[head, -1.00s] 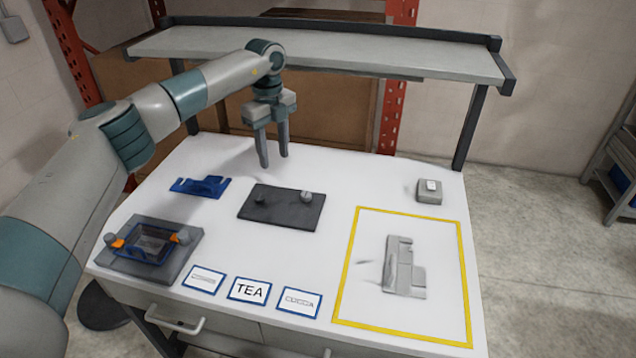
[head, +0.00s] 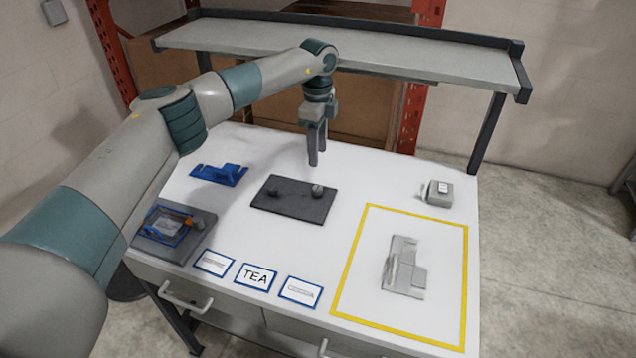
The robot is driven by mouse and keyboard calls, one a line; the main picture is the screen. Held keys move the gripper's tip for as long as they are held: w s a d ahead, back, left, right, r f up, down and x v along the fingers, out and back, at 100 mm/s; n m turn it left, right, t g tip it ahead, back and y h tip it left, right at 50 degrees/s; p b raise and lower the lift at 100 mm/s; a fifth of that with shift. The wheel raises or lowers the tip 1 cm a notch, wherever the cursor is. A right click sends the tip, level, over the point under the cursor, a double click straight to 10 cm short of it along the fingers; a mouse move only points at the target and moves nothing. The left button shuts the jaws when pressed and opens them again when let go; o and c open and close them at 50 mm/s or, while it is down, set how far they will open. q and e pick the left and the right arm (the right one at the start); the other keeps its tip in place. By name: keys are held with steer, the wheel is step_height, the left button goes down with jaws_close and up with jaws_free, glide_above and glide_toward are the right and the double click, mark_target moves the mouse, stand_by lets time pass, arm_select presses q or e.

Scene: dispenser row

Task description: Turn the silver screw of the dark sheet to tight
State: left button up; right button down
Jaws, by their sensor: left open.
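The dark sheet (head: 285,206) lies flat near the middle of the white table. The silver screw (head: 317,190) stands up at its right back part. A darker, lower knob (head: 275,193) is on the sheet's left part. My left gripper (head: 316,160) points down above the table, just behind and above the silver screw. Its two fingers are apart with nothing between them, and it does not touch the screw. The screw's turn position is too small to tell. My right gripper is not in view.
A blue bracket (head: 219,174) lies left of the sheet. A grey plate (head: 178,248) with a blue frame is at front left, partly behind my arm. Label cards (head: 257,276) line the front. A yellow outline (head: 352,258) holds a grey part (head: 404,268). A grey box (head: 438,193) stands back right. A shelf (head: 430,72) spans the back.

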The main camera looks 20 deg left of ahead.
mark_target(317, 188)
arm_select(q)
step_height(317, 188, down, 10)
steer(key=p, duration=0.3)
steer(key=shift+f+p, duration=0.2)
steer(key=shift+p, duration=0.2)
steer(key=shift+f, duration=0.8)
jaws_close()
